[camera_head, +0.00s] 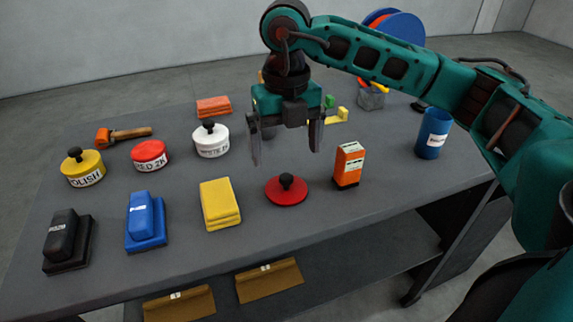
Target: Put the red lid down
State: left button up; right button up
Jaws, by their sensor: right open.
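The red lid (287,195), a flat red disc with a black knob, lies on the grey table (330,217) near its front edge, between the yellow sponge stack and the orange box. My right gripper (285,160) is open and empty, pointing down just above and behind the lid, apart from its knob. A red tin (150,155) stands farther left on the table with no knob on top. My left gripper is not in view.
An orange box (348,165) stands close right of the lid, and yellow pads (220,204) lie to its left. A white tin (211,140), a yellow tin (83,168), a blue cup (433,134) and a hammer (124,135) stand or lie around. The table's front edge is near.

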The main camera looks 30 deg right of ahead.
aim_at(286, 178)
notch_tip(286, 178, up, 4)
jog(key=shift+f, duration=0.1)
dwell(0.6)
